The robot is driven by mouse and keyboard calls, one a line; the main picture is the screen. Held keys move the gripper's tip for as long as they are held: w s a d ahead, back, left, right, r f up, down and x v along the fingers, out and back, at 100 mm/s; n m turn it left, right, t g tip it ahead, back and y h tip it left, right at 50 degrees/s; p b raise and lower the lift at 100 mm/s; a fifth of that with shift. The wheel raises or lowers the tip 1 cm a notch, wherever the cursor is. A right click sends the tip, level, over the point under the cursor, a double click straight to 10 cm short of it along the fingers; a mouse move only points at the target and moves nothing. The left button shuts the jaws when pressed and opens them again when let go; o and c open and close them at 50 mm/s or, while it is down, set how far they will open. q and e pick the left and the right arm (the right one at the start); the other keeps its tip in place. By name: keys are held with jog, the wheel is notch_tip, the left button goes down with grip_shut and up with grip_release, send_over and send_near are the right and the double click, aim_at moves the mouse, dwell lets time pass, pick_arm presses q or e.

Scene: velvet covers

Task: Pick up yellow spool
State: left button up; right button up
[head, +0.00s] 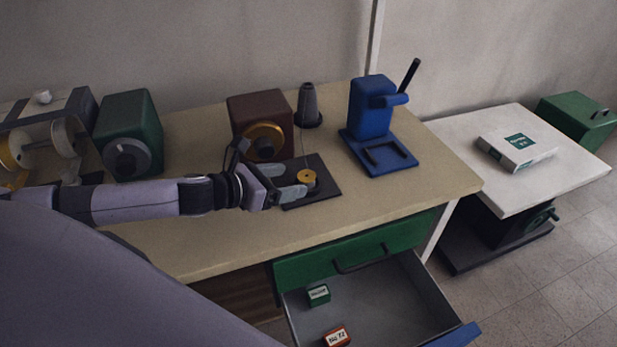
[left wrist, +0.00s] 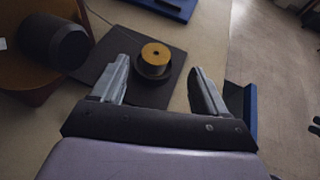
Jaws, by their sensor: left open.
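The yellow spool (head: 307,177) sits on a dark mat (head: 327,186) on the workbench. In the left wrist view the spool (left wrist: 156,54) shows its round yellow top with a small centre hole, on a dark round base. My left gripper (head: 294,186) is open and empty, with its fingers close to the spool in the head view. In the left wrist view the open fingers (left wrist: 163,85) point toward the spool, which lies between their lines, just ahead of the tips. My right gripper is not in view.
A brown box with a yellow disc (head: 270,104) stands behind the spool. A dark cone (head: 309,107) and a blue press (head: 371,112) stand farther back. An open drawer (head: 401,289) holds small green and red boxes below the bench's front edge.

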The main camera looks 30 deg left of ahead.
aim_at(306, 176)
pick_arm(q)
jog(key=shift+a+p+x, duration=0.15)
jog(key=shift+p+x, duration=0.05)
jog(key=shift+x, duration=1.15)
jog(key=shift+a+p+x, duration=0.15)
jog(key=shift+p+x, duration=0.05)
jog(key=shift+x, duration=1.15)
jog(key=shift+w, duration=0.1)
jog(key=c, duration=1.1)
